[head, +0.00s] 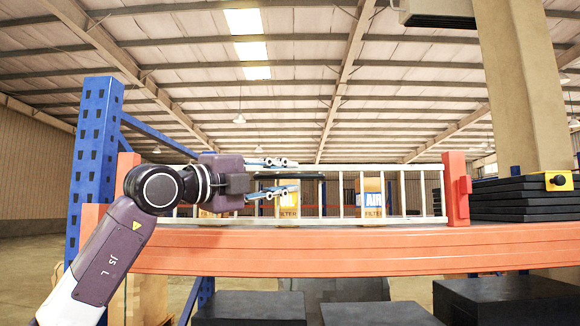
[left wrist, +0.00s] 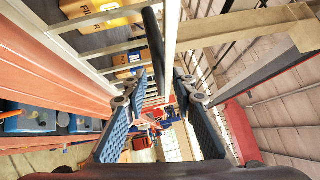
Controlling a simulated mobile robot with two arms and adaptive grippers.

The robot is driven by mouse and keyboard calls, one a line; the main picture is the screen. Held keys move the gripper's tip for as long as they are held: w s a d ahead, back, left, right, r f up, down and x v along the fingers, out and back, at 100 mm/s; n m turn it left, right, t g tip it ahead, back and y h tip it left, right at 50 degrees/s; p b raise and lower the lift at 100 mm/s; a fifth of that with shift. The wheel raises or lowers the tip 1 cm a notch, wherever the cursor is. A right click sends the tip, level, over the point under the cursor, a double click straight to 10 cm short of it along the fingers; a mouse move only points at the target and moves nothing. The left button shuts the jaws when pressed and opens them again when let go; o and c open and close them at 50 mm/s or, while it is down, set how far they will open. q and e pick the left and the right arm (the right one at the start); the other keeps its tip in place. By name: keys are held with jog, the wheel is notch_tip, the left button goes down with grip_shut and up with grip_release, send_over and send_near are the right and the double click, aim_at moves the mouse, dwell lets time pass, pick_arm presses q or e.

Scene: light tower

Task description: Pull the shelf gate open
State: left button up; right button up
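The shelf gate (head: 405,220) is a cream barred frame above the orange beam, spanning between two orange-red posts. Its black handle (head: 312,178) lies along its upper part; the handle also shows in the left wrist view (left wrist: 153,45). My left gripper (head: 285,176) is in front of the gate, its fingers pointing right. Its fingers are open, one above and one below the handle in the head view. In the left wrist view (left wrist: 160,85) the handle appears between the fingertips, with no clear contact. The gripper and arm hide the gate's left part. My right gripper is out of view.
The orange shelf beam (head: 400,250) runs just below my left gripper. A blue upright (head: 92,160) stands at left. Filter boxes (head: 371,197) sit behind the bars. Black stacked slabs (head: 525,198) lie right of the gate, and black boxes (head: 250,307) are below.

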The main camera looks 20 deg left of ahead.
pick_arm(q)
jog(key=shift+w+d+r, duration=0.1)
jog(key=shift+w+d, duration=0.25)
jog(key=shift+w, duration=0.3)
jog(key=shift+c, duration=0.5)
grip_shut()
